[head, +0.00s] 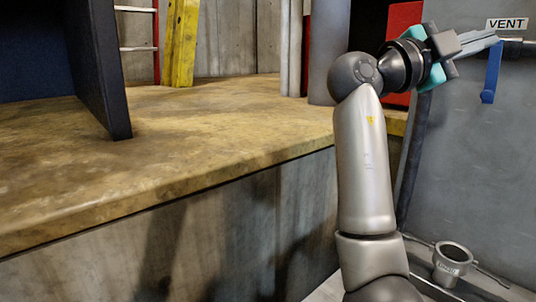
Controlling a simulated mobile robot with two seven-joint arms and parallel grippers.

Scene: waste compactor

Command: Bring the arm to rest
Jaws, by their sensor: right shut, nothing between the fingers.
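My right arm stands raised on the right side of the head view, its forearm upright and its wrist bent toward the right. My right gripper (484,40) is at the upper right, pointing right, with its fingers together and nothing seen between them. Its fingertips are close to a blue handle (491,72) below the VENT label (507,23); I cannot tell whether they touch anything there. My left gripper is out of view.
A worn yellow-brown ledge (200,130) with a concrete front runs along the left and middle. A dark panel (95,60) stands on it. A grey wall (475,160) is at right, with a small metal cup (451,262) low down. A yellow post (181,42) stands behind.

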